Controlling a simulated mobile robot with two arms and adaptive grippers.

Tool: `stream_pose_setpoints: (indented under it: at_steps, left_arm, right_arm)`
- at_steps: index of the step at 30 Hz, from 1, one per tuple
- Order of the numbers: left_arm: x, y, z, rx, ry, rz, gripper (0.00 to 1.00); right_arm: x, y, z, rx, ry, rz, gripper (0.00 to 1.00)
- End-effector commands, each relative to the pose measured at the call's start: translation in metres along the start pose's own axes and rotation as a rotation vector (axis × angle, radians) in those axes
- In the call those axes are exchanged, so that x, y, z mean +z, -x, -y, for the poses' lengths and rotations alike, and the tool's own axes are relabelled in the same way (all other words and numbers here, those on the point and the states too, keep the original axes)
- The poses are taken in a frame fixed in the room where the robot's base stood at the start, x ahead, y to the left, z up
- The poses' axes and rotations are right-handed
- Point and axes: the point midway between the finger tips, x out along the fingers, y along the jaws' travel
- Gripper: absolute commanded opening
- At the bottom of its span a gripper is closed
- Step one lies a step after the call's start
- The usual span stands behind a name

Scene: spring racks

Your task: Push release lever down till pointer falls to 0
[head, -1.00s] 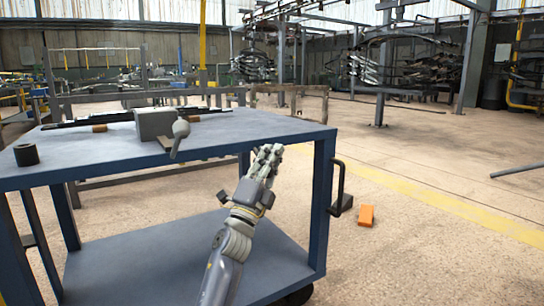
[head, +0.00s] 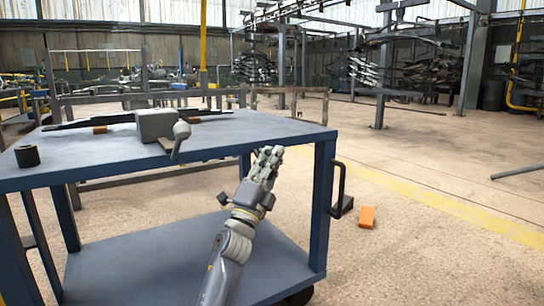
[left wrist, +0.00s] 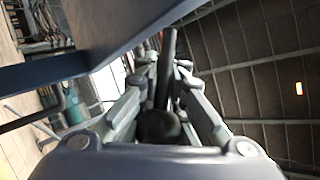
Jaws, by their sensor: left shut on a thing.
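A grey box-shaped device (head: 157,125) sits on the blue table near its front edge. A grey lever-like part (head: 180,138) with a rounded top sticks out from its right side and hangs past the table edge. I cannot make out a pointer or scale. My left gripper (head: 267,156) is in front of the table, to the right of that part and apart from it in the head view. In the left wrist view its fingers are shut around a dark rod (left wrist: 167,75) with a round black end near the palm. My right gripper is not in view.
The blue table (head: 270,125) has a lower shelf (head: 150,265) and a black side handle (head: 340,185). An orange block (head: 367,217) is on the floor, which is mostly clear at right.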

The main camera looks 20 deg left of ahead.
Motion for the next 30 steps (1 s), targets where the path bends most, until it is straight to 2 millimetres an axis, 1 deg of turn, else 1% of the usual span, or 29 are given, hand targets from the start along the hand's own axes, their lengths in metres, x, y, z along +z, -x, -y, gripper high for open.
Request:
stream_pose_setpoints:
  at_steps: [1, 8, 9, 11, 19, 22, 30]
  left_arm:
    - [-0.001, 0.005, -0.009, 0.015, 0.007, 0.000, 0.00]
    - [-0.001, 0.005, -0.009, 0.015, 0.007, 0.000, 0.00]
    - [-0.001, 0.005, -0.009, 0.015, 0.007, 0.000, 0.15]
    - [-0.001, 0.005, -0.009, 0.015, 0.006, 0.000, 0.29]
    - [0.000, 0.003, -0.005, 0.009, 0.003, 0.001, 0.30]
    - [-0.001, 0.004, -0.007, 0.012, 0.005, -0.001, 0.30]
    - [-0.001, 0.021, -0.007, 0.011, 0.003, 0.000, 0.30]
  right_arm:
    - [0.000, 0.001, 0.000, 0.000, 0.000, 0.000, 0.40]
    - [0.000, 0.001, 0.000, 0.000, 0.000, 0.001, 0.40]
    - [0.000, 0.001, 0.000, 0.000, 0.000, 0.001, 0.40]
    - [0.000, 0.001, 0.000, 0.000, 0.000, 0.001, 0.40]
    - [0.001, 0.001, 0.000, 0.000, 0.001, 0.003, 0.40]
    - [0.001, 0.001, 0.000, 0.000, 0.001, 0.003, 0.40]
    - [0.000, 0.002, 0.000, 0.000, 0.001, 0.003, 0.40]
